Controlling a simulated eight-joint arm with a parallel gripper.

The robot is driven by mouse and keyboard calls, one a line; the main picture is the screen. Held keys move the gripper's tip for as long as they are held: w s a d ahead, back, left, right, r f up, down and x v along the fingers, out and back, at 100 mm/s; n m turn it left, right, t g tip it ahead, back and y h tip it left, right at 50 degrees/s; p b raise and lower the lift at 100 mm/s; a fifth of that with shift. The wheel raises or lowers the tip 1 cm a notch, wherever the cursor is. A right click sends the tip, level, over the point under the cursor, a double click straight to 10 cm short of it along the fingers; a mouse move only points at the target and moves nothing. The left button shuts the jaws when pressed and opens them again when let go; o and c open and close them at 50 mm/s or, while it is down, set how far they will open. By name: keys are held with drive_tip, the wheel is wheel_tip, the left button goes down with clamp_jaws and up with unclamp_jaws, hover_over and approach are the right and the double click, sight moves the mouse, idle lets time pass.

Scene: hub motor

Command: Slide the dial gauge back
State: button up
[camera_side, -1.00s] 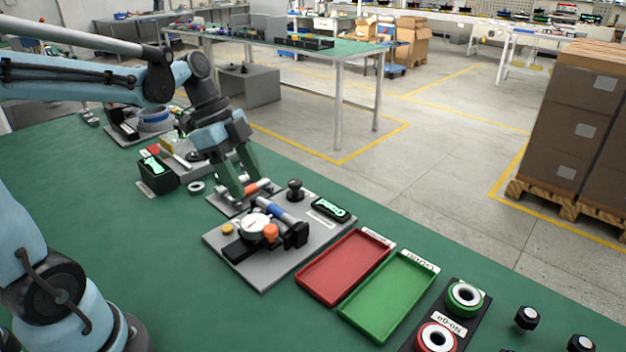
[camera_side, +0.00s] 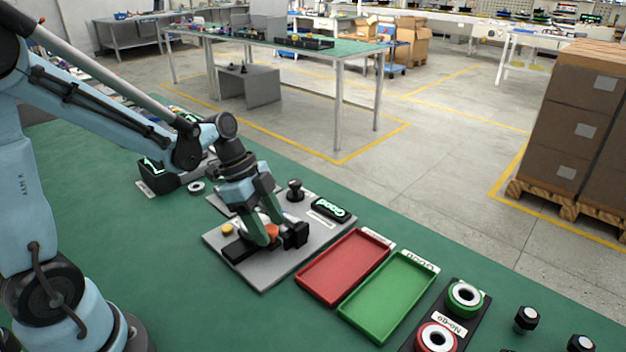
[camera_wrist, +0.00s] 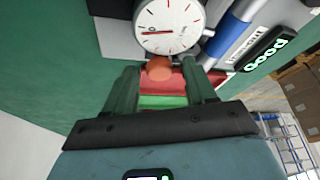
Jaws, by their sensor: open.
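The dial gauge (camera_wrist: 168,22), with a white round face and red needle, shows at the top of the wrist view. In the side view it is mostly hidden behind my gripper. An orange knob (camera_side: 272,231) sits at its near end. My gripper (camera_side: 269,234) is open and low over the gauge fixture. In the wrist view the orange knob (camera_wrist: 159,68) lies between the two green fingers, with gaps at its sides. I cannot tell whether a finger touches it. A blue cylinder (camera_wrist: 228,38) lies right of the gauge.
The grey fixture plate (camera_side: 262,284) also carries a black knob (camera_side: 295,190) and a lit display (camera_side: 330,208). A red tray (camera_side: 345,267) and a green tray (camera_side: 388,297) stand to its right. Open green table lies left of the plate.

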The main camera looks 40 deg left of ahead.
clamp_jaws()
idle(0.3)
drive_tip(key=shift+s, duration=1.75)
unclamp_jaws()
drive_tip(key=shift+r, duration=0.1)
drive_tip(key=v, duration=1.2)
